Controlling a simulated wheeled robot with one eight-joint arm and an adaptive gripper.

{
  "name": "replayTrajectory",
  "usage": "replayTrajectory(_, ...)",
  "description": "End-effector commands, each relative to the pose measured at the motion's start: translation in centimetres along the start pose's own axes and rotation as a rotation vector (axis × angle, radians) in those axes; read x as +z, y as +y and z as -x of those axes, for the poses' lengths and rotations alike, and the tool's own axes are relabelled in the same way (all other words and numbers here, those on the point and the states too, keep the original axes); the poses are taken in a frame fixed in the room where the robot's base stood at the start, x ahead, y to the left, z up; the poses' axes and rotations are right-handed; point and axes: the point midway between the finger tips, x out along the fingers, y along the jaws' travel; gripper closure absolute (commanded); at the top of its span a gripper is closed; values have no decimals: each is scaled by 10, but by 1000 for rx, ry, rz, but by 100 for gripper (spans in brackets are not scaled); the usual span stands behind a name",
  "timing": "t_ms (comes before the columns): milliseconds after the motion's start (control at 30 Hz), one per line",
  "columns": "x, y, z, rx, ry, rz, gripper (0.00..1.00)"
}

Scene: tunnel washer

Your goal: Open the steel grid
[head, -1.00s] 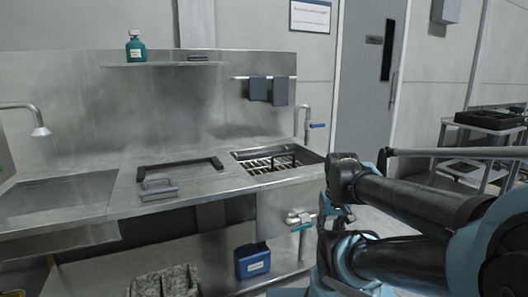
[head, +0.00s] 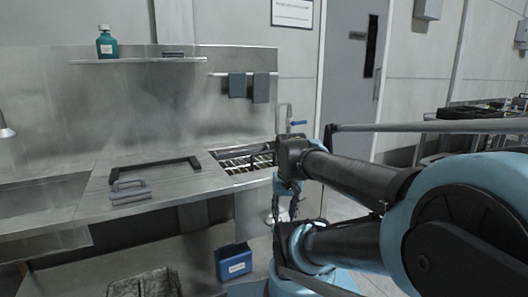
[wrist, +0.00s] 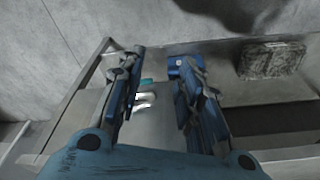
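The steel grid (head: 240,162) lies in the basin at the right end of the steel counter in the head view. Its bars run across the opening, and my arm stands close to its right side. A dark handle-like bar shows over the grid. My gripper (head: 288,208) hangs down in front of the counter's right end, apart from the grid and partly hidden by my arm. In the wrist view my gripper (wrist: 160,60) has its two fingers spread with nothing between them. The grid cannot be made out in the wrist view.
A dark frame (head: 155,168) and a grey handled tool (head: 130,192) lie on the counter (head: 180,195). A tap (head: 285,115) stands behind the basin. A blue bin (head: 233,262) and a grey mottled container (head: 145,283) sit below. A teal-and-white fitting (wrist: 146,98) shows in the wrist view.

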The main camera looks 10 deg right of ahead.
Motion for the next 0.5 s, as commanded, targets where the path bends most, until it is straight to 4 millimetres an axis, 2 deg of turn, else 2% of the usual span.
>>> replayTrajectory(33, -16, -2, 13, -2, 0, -37, 67)
replayTrajectory(200, -72, -5, 55, -10, -3, -205, 67)
replayTrajectory(500, -178, -11, 114, -22, -11, -506, 67)
